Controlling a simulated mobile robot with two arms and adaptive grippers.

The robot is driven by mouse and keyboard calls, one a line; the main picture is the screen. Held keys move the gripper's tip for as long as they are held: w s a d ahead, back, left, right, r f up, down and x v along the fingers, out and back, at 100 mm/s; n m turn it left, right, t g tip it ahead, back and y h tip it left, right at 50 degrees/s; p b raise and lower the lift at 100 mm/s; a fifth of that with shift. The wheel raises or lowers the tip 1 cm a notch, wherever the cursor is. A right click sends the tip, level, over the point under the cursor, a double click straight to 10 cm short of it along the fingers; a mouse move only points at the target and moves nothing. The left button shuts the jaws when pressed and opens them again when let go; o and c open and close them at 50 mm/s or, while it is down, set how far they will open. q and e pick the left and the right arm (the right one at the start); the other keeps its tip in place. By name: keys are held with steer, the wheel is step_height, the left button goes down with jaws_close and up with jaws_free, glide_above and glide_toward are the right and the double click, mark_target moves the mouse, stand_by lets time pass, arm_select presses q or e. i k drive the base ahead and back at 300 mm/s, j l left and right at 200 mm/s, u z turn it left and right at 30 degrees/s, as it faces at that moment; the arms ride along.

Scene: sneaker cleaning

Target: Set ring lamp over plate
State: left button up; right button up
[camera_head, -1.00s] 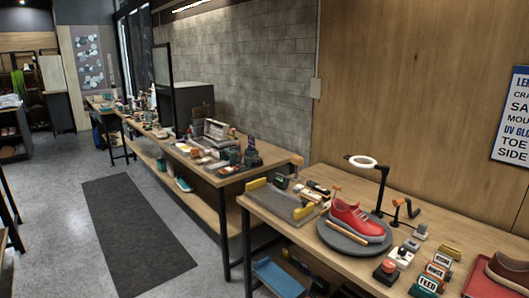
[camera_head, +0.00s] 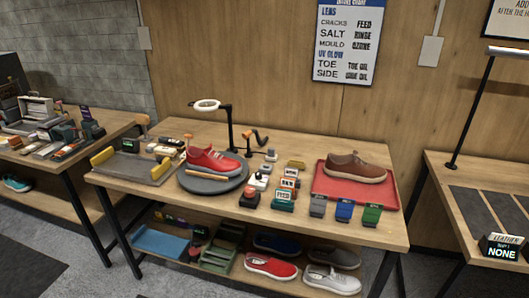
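The ring lamp (camera_head: 207,105) has a white ring head on a black jointed arm and post, standing at the back of the wooden table. The round grey plate (camera_head: 205,185) lies on the table in front of the lamp. A red sneaker (camera_head: 212,162) with a white sole sits on the plate, with a wooden stick (camera_head: 207,176) beside it at the front. The ring head is above and behind the sneaker, near the plate's back left. Neither gripper is in view.
A grey tray with yellow blocks (camera_head: 130,168) lies left of the plate. Labelled blocks (camera_head: 284,195) and a red tray (camera_head: 325,188) with a brown shoe (camera_head: 354,167) lie to the right. More shoes (camera_head: 271,266) are on the lower shelf. Another table (camera_head: 480,200) stands at right.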

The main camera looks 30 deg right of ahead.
mark_target(209, 105)
steer(key=i+j, duration=0.15)
steer(key=j, duration=0.15)
steer(key=i+j, duration=0.35)
steer(key=j, duration=0.25)
steer(key=i+j+z, duration=0.1)
steer(key=z, duration=0.25)
steer(key=i+j+z, duration=0.1)
steer(key=j+z, duration=0.5)
steer(key=z, duration=0.15)
steer(key=l+u, duration=0.3)
steer(key=i+l+u, duration=0.1)
steer(key=u, duration=0.2)
